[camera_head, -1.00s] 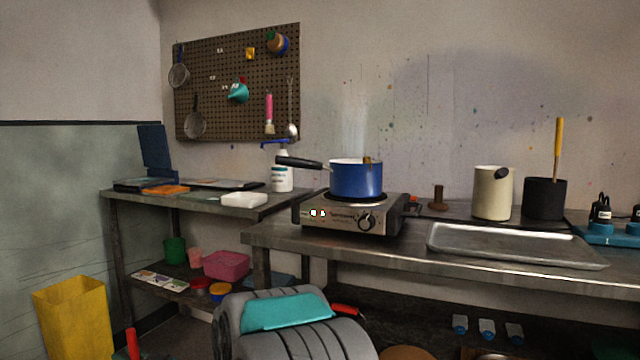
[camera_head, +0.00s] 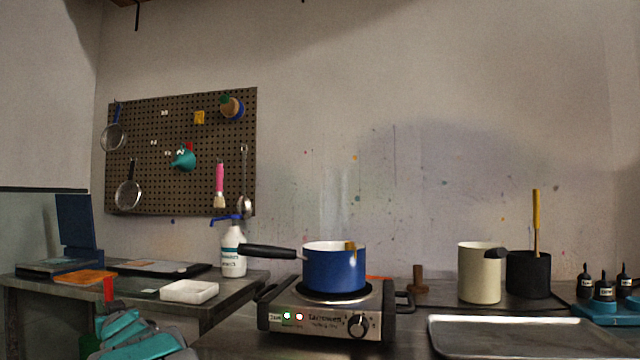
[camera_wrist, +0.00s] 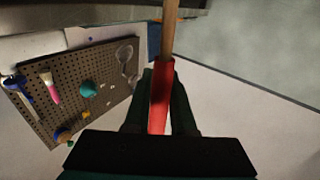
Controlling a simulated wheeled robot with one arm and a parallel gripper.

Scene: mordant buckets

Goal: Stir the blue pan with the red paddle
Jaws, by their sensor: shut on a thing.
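The blue pan (camera_head: 334,270) sits on a hot plate in the head view, its black handle (camera_head: 268,251) pointing left. A small yellow-brown piece shows at its rim; the pan's inside is mostly hidden. My gripper (camera_wrist: 162,80) is shut on the red handle of the red paddle (camera_wrist: 160,100) in the wrist view. The paddle's wooden shaft (camera_wrist: 169,35) runs out of the top of that view, so its far end is hidden. In the head view the red handle (camera_head: 108,289) shows at lower left, well left of the pan.
The hot plate (camera_head: 310,322) stands at the front of the bench. A cream pot (camera_head: 479,274), a black pot (camera_head: 528,275) with a yellow-handled stick and a metal tray (camera_head: 520,340) are to its right. A pump bottle (camera_head: 232,252) stands behind the pan handle.

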